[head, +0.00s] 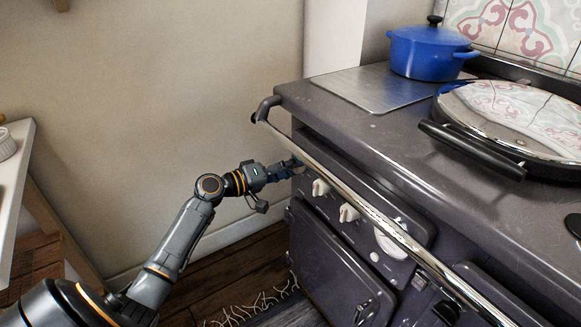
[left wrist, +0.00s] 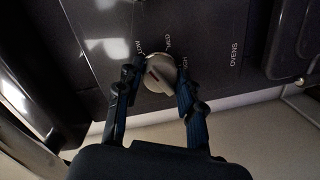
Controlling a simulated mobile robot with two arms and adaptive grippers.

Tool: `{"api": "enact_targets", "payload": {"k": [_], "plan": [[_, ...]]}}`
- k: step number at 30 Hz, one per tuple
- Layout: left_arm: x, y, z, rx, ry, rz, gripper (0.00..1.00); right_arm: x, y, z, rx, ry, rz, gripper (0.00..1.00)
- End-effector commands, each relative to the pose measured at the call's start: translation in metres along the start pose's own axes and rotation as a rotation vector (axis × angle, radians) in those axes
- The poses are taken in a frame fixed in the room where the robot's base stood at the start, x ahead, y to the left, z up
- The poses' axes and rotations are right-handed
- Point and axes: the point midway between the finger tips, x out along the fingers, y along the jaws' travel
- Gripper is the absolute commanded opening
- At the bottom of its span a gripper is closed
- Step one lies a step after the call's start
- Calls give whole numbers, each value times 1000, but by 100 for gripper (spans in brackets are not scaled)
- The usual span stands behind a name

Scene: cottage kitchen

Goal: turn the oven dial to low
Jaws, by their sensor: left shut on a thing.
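The grey range cooker (head: 330,235) has a row of pale dials under its front rail. My left gripper (head: 291,168) is at the far left end of this row, behind the rail. In the left wrist view my left gripper (left wrist: 157,88) has its two fingers on either side of a round pale oven dial (left wrist: 159,68) and is shut on it. The dial carries a short dark red mark. Small white lettering surrounds it, with "OVENS" printed to one side; I cannot read the other words surely. In the head view this dial is hidden by the gripper.
A chrome rail (head: 350,203) runs along the cooker's front, close above my gripper. Two white knobs (head: 348,213) and a larger white dial (head: 390,240) sit further right. A blue pot (head: 428,52) and a round lid (head: 515,115) are on top. The floor left of the cooker is open.

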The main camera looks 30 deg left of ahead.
Motion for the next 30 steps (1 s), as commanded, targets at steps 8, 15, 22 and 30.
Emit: {"api": "enact_targets", "payload": {"k": [8, 15, 22, 30], "plan": [[0, -1, 0, -49, -4, 3, 6, -2, 0, -1, 0, 0, 0, 40], [0, -1, 0, -52, -4, 3, 6, -2, 0, -1, 0, 0, 0, 40], [0, -1, 0, -51, -3, 3, 56, -2, 0, -1, 0, 1, 0, 40], [0, 0, 0, -50, -3, 4, 61, -2, 0, -1, 0, 1, 0, 40]]}}
